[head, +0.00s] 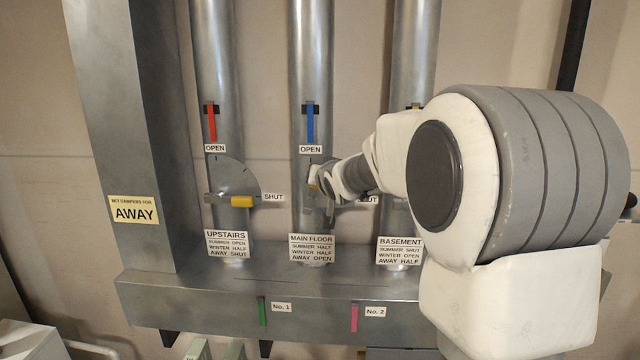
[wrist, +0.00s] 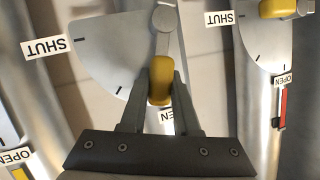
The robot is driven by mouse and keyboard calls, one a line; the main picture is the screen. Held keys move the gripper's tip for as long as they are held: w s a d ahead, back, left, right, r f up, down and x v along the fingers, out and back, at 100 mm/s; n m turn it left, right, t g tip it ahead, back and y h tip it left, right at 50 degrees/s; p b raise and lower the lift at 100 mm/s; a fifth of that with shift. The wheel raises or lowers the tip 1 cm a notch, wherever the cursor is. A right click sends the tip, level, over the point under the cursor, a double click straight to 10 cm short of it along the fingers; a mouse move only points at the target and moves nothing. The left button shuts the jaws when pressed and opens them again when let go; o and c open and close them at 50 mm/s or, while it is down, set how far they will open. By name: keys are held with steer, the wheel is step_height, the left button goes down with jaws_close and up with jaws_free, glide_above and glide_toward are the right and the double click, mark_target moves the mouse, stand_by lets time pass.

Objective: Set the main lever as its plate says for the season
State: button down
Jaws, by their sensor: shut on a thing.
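The main floor lever has a yellow handle (wrist: 160,80) between my gripper's fingers (wrist: 160,98), which are shut on it. In the wrist view, which is upside down, the lever points from its pivot toward the OPEN label, past the middle tick and away from SHUT. In the head view my gripper (head: 318,184) covers most of this lever below its OPEN label (head: 311,149). The main floor plate (head: 312,248) reads summer open, winter half, away open. A yellow sign (head: 134,209) on the left duct says to set dampers for AWAY.
The upstairs lever (head: 242,201) points right at SHUT; its plate (head: 227,245) says away shut. The basement plate (head: 400,251) says away half; my arm hides its lever. Green (head: 262,311) and pink (head: 354,318) tabs marked No. 1 and No. 2 are on the lower duct.

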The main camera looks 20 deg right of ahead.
steer(key=shift+a, duration=0.15)
stand_by(0.4)
steer(key=c, duration=0.7)
jaws_free()
steer(key=shift+o, duration=0.2)
